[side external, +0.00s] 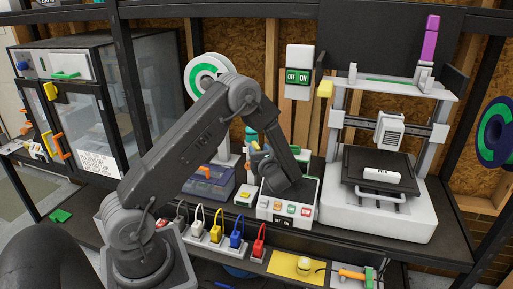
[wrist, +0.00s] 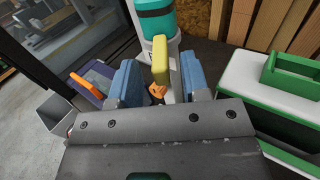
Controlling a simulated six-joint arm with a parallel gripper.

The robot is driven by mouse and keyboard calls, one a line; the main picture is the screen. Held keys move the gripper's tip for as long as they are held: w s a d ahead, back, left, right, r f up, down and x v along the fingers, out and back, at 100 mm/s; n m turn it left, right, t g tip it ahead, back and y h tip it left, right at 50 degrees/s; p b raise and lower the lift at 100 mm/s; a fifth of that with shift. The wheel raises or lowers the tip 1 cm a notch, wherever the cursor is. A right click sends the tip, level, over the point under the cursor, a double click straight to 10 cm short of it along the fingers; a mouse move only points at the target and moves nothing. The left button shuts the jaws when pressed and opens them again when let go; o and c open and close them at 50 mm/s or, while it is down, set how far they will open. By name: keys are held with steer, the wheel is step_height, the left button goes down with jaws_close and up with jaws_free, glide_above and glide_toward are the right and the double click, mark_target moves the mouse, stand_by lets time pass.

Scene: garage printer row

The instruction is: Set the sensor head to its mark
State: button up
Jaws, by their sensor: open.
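In the wrist view an upright yellow piece (wrist: 161,62) stands between the two blue fingers of my gripper (wrist: 161,82), with a gap on each side. A small orange part (wrist: 157,91) shows at its lower front. I cannot tell for sure whether this yellow piece is the sensor head, and no mark can be made out. My gripper is open, with its fingers on either side of the yellow piece. In the side external view my arm reaches down behind the white button box (side external: 290,207), and the fingers are hard to make out there.
A teal and white container (wrist: 157,20) stands just beyond the yellow piece. A green and white box (wrist: 292,75) is close on the right. A printer (side external: 380,210) stands right of my arm, and a glass-doored cabinet (side external: 100,75) stands left. Several cables (side external: 217,228) line the front edge.

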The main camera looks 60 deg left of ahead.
mark_target(257, 145)
steer(key=shift+w+a, duration=0.15)
steer(key=shift+a, duration=0.65)
steer(key=shift+w+a, duration=0.15)
steer(key=shift+a, duration=0.65)
jaws_close()
